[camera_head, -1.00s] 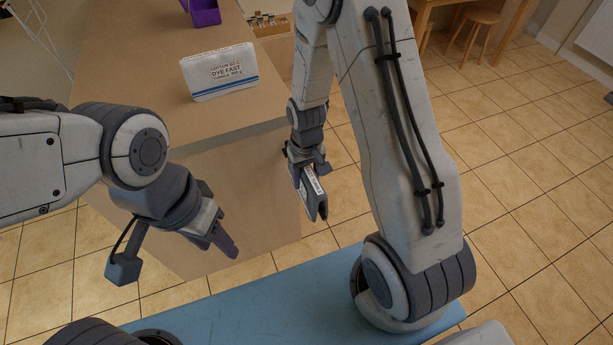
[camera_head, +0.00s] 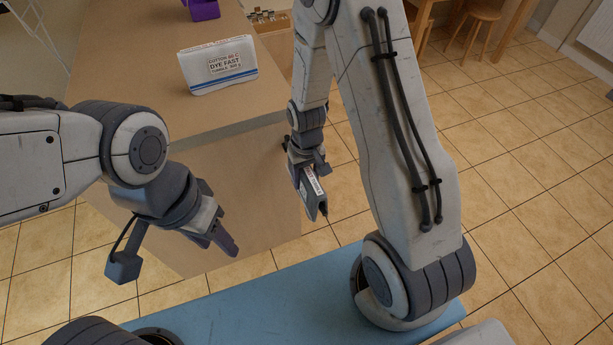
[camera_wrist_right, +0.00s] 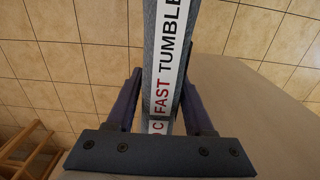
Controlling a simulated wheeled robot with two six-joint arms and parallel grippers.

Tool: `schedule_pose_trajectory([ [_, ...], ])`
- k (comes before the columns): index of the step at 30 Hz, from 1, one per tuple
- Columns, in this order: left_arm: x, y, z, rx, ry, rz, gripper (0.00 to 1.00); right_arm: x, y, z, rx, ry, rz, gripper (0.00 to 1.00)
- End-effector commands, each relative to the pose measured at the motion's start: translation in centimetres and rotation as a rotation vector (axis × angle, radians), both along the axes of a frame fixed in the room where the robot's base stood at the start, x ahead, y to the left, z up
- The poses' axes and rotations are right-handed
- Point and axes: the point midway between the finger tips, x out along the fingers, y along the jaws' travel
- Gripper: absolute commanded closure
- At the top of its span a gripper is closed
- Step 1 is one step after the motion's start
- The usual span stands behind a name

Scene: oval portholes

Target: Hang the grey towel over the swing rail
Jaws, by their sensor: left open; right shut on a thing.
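The grey towel (camera_head: 311,190) is a narrow folded strip with a white printed label. It hangs down from my right gripper (camera_head: 305,172), beside the counter's right side and above the floor. In the right wrist view the towel (camera_wrist_right: 151,40) runs between the two fingers of the gripper (camera_wrist_right: 162,80), which is shut on it. The label there reads "FAST TUMBLE" in part. My left gripper (camera_head: 218,238) is open and empty, in front of the counter's near face. I cannot make out the swing rail in either view.
A counter (camera_head: 150,110) fills the left middle. A wooden stool (camera_head: 474,35) stands at the back right. The tiled floor (camera_head: 530,190) at right is clear.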

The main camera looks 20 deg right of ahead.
Motion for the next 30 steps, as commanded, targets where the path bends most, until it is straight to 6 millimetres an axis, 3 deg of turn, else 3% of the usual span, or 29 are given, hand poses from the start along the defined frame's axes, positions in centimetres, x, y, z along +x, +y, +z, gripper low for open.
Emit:
schedule_pose_trajectory([
  [15, 0.0, 0.0, -1.2, 0.000, 0.000, 0.000, 0.53, 0.1, 0.0, -1.6, 0.000, -0.002, 0.000, 1.00],
  [16, 0.0, 0.0, -1.2, 0.000, 0.000, 0.000, 0.53, 0.1, 0.0, -1.6, 0.000, -0.002, 0.000, 0.44],
  [18, 0.0, 0.0, -1.1, 0.000, 0.000, 0.000, 0.53, 0.1, 0.0, -1.5, 0.000, -0.002, 0.000, 0.17],
  [19, 0.0, 0.0, -1.1, 0.000, 0.000, 0.000, 0.53, 0.1, 0.0, -1.5, 0.000, -0.002, 0.000, 0.12],
  [30, 0.0, 0.0, -1.0, 0.000, 0.000, 0.000, 0.53, 0.0, 0.0, -1.1, 0.000, -0.002, 0.000, 0.12],
])
